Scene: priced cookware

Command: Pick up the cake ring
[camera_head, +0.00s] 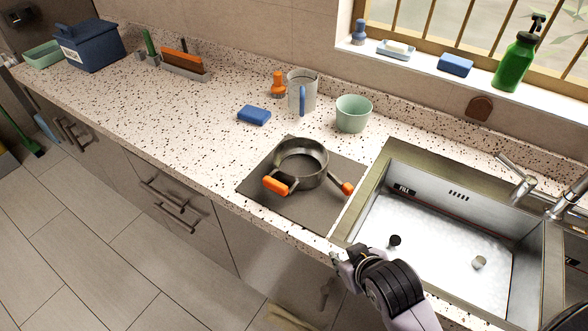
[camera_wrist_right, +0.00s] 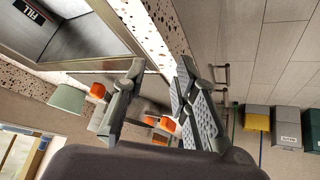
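The cake ring (camera_head: 300,162) appears as a round grey metal ring with orange-tipped handles, one at the front left and one at the right. It lies on a dark grey mat (camera_head: 262,190) on the counter, left of the sink. My right gripper (camera_head: 340,261) is at the counter's front edge, below and to the right of the ring and apart from it. In the right wrist view its two fingers (camera_wrist_right: 161,68) are spread with nothing held between them. Orange parts (camera_wrist_right: 167,124) show beyond the fingers there, with the metal body mostly hidden. My left gripper is not in view.
The sink (camera_head: 440,230) is right of the mat. A blue sponge (camera_head: 254,115) lies further left. The left counter middle is clear.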

